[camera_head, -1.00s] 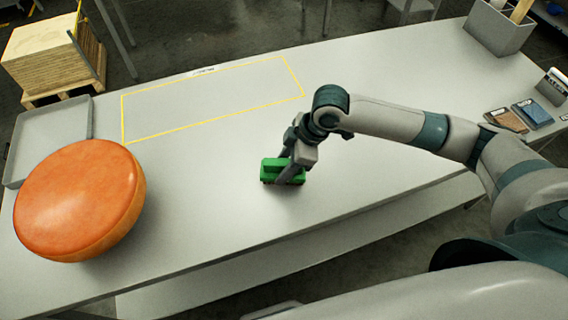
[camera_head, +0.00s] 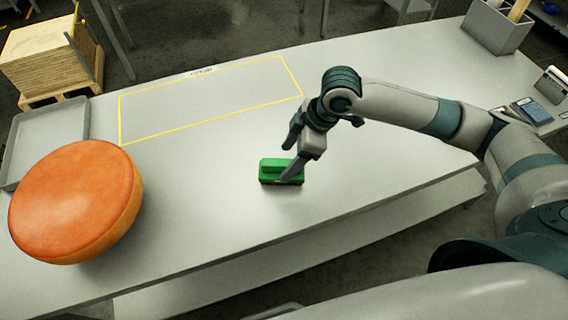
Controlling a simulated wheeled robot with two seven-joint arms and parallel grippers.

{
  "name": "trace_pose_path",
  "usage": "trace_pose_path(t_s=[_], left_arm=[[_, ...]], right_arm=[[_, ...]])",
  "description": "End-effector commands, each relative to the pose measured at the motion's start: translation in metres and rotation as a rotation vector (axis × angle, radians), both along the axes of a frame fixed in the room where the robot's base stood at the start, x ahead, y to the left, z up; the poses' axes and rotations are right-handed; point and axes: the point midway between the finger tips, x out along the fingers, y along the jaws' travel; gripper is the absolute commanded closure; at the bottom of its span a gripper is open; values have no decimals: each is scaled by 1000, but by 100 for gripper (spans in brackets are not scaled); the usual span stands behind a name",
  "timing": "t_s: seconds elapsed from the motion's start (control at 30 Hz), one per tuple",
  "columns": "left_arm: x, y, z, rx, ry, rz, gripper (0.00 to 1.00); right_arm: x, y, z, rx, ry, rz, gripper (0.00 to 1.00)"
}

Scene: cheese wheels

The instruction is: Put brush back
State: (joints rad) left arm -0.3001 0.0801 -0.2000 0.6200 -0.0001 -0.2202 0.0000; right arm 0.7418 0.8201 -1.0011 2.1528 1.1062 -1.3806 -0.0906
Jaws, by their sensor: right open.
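The green brush (camera_head: 270,171) lies on the grey table near its front edge, around the middle of the view. My right gripper (camera_head: 287,165) is open above and beside the brush. One finger overlaps the brush's right part in the picture; I cannot tell whether it touches. The other finger is to the upper left, apart from the brush. A yellow outlined rectangle (camera_head: 210,100) is marked on the table behind the brush, with a small label on its far edge. My left gripper is not in view.
A large orange cheese wheel (camera_head: 75,200) sits at the table's left, by a grey tray (camera_head: 50,133). A grey bin (camera_head: 494,30) stands at the far right corner. A blue item (camera_head: 531,111) lies at the right, partly behind my arm. The outlined area is empty.

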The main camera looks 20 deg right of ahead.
Motion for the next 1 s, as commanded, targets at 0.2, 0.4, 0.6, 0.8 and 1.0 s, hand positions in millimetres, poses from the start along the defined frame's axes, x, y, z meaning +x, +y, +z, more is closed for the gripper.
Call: trace_pose_path(t_s=[0.2, 0.4, 0.6, 0.8, 1.0], left_arm=[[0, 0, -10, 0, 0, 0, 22], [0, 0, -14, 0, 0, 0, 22], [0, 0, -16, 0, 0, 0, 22], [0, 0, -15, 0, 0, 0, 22], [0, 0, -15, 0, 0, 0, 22]], right_arm=[[-5, -14, 36, 0, -4, 1, 36], [-9, -24, 61, 0, -2, 1, 36], [-11, -28, 71, -1, 0, 1, 36], [-11, -28, 72, -1, 1, 0, 36], [-11, -28, 71, 0, 1, 1, 36]])
